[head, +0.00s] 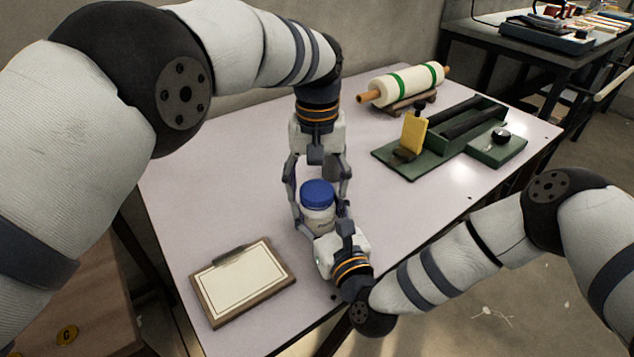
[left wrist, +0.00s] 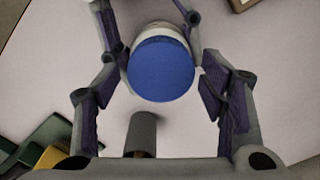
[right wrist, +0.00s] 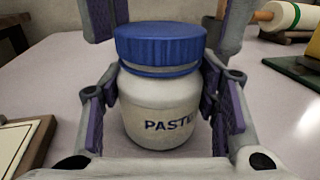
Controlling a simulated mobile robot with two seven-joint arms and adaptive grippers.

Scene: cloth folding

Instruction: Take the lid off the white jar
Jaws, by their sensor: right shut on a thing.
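The white jar (head: 318,220) stands upright on the table with its blue lid (head: 318,193) on. It fills the middle of the right wrist view (right wrist: 160,108), with partly covered lettering on its front. My right gripper (head: 322,230) is shut on the jar's body from the near side, a finger on each side. My left gripper (head: 319,203) comes down from above. Its fingers are apart on either side of the lid, with visible gaps in the left wrist view, where the lid (left wrist: 161,69) lies between them.
A framed board (head: 243,281) lies at the front left. A grey cylinder (left wrist: 142,133) stands close behind the jar. The table's left side is clear.

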